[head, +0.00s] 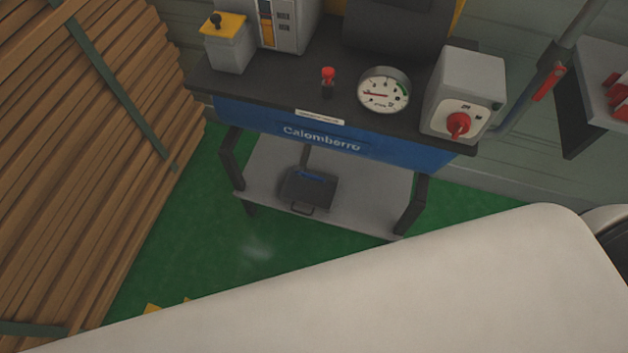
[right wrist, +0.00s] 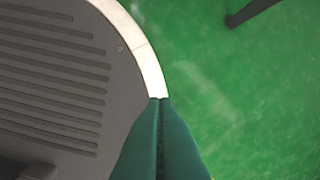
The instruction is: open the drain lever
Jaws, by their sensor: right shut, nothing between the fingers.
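A red-handled lever (head: 549,81) sits on the grey pipe at the right of the head view, beside the bench. It looks like the drain lever, but no label shows and I cannot tell its valve position. My right gripper (right wrist: 160,101) shows in the right wrist view, its dark green fingers together and empty. Green floor lies beyond them, and no lever shows in that view. Neither gripper shows in the head view, so no gripper is seen near the lever.
A blue-fronted bench (head: 400,152) carries a gauge (head: 384,91), a small red knob (head: 328,77) and a grey box with a red rotary switch (head: 458,124). Stacked timber (head: 90,150) stands left. Green floor (head: 215,240) is open. A pale surface blocks the bottom.

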